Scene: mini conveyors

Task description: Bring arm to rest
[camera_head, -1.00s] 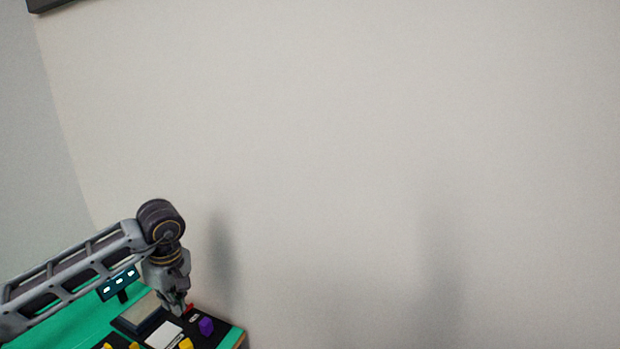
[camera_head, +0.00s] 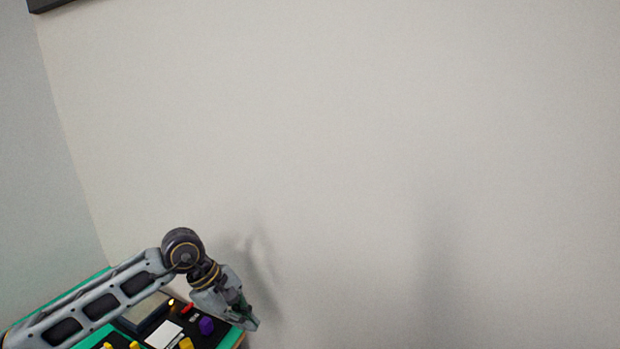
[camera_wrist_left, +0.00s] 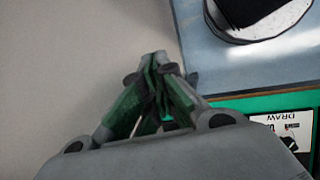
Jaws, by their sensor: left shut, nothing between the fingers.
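My left gripper (camera_head: 250,321) hangs at the right end of the green conveyor station in the head view, tilted down to the right. Its fingers are together with nothing between them. In the left wrist view the closed fingers (camera_wrist_left: 154,62) point up the picture, beside the station's edge. My left arm comes in from the lower left. My right gripper is in neither view.
The black panel (camera_head: 212,339) holds a purple block (camera_head: 207,325), several yellow pieces, a red piece (camera_head: 187,308) and a white card (camera_head: 164,334). A dark-screened box (camera_head: 143,312) stands beside them. A plain wall (camera_head: 400,150) fills most of the head view.

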